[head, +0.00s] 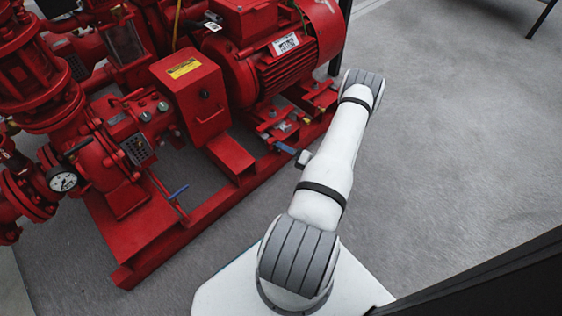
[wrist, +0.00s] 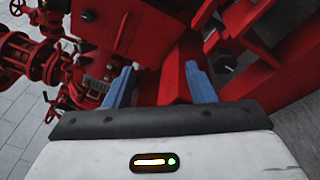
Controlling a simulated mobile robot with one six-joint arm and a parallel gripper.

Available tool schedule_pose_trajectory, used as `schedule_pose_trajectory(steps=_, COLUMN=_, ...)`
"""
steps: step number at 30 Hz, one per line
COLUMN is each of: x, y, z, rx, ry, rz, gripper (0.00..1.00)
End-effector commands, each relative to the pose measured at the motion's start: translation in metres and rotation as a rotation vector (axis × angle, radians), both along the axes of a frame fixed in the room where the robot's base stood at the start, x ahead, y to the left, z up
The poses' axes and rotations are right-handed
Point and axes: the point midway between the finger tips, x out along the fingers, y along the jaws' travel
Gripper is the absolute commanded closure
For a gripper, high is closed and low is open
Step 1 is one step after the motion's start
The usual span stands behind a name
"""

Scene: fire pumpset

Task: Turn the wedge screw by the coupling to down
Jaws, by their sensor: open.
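The red coupling guard (head: 190,92) with a yellow label stands between the pump and the motor (head: 285,55). Small metal parts (head: 284,127) sit on the base under the motor's near side, beside the coupling end. I cannot pick out the wedge screw for sure or tell which way it points. My gripper (head: 285,147) shows partly beside my arm, near the frame's right rail. In the wrist view its two blue fingers (wrist: 160,86) are spread apart. Nothing is held between them. A red support (wrist: 174,78) shows beyond the gap. A dark part (wrist: 222,62) lies right of the right finger.
The red base frame (head: 165,230) runs along the near side of the pumpset. A pressure gauge (head: 62,180) and pipes stand further left. The grey floor (head: 450,150) is open to the right.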

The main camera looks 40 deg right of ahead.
Motion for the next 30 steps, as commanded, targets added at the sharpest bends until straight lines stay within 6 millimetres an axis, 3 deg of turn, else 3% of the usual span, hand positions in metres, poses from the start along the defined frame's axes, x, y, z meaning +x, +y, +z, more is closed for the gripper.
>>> schedule_pose_trajectory(steps=1, x=-0.01, y=-0.007, z=-0.032, rx=0.044, ry=0.008, rz=-0.061, gripper=0.49)
schedule_pose_trajectory(steps=3, x=-0.021, y=-0.015, z=-0.054, rx=0.091, ry=0.015, rz=-0.13, gripper=0.49)
schedule_pose_trajectory(steps=7, x=-0.032, y=-0.023, z=-0.076, rx=0.14, ry=0.02, rz=-0.204, gripper=0.49)
schedule_pose_trajectory(steps=11, x=-0.028, y=-0.025, z=-0.082, rx=0.151, ry=0.021, rz=-0.223, gripper=0.49)
schedule_pose_trajectory(steps=24, x=0.035, y=-0.02, z=-0.082, rx=0.149, ry=0.02, rz=-0.22, gripper=0.49)
schedule_pose_trajectory(steps=30, x=0.043, y=-0.019, z=-0.08, rx=0.15, ry=0.02, rz=-0.222, gripper=0.49)
